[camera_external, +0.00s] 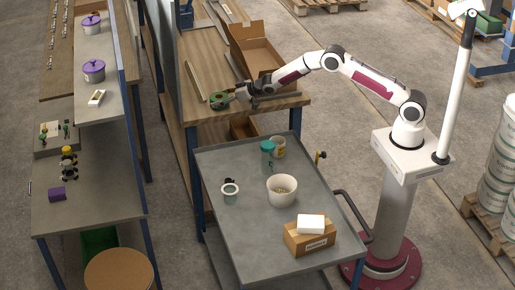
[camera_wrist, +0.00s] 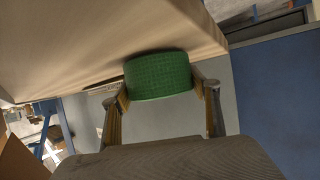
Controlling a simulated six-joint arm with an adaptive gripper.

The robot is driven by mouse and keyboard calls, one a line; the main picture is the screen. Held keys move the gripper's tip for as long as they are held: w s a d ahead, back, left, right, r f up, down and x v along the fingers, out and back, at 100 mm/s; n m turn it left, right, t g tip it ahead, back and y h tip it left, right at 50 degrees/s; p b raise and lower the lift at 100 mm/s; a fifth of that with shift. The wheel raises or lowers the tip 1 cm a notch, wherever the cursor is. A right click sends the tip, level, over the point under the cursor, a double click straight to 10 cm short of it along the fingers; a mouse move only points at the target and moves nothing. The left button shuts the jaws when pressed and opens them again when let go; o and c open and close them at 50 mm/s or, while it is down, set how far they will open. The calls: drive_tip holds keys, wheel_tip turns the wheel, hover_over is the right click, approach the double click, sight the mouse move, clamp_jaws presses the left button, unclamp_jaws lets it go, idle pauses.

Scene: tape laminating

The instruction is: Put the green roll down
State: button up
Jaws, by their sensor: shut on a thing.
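The green roll (camera_wrist: 158,76) is between the two fingers of my gripper (camera_wrist: 162,92) in the wrist view. My gripper is shut on it, with one finger at each side. In the external view the green roll (camera_external: 219,100) is at the front left part of the wooden workbench (camera_external: 200,60), at the end of my outstretched arm. In the wrist view a tan surface is right behind the roll. I cannot tell whether the roll touches the bench top.
An open cardboard box (camera_external: 257,50) stands on the bench behind my gripper. A long strip (camera_external: 195,82) lies to the left. A grey cart (camera_external: 250,240) in front holds a white bowl (camera_external: 282,189), a teal cup (camera_external: 267,150) and a small carton (camera_external: 310,238).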

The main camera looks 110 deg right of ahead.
sight(225, 97)
drive_tip(key=shift+f, duration=0.1)
idle(0.3)
drive_tip(key=o, duration=1.2)
drive_tip(key=shift+s+r, duration=0.15)
drive_tip(key=shift+r, duration=0.05)
drive_tip(key=shift+v, duration=3.55)
drive_tip(key=shift+a, duration=0.1)
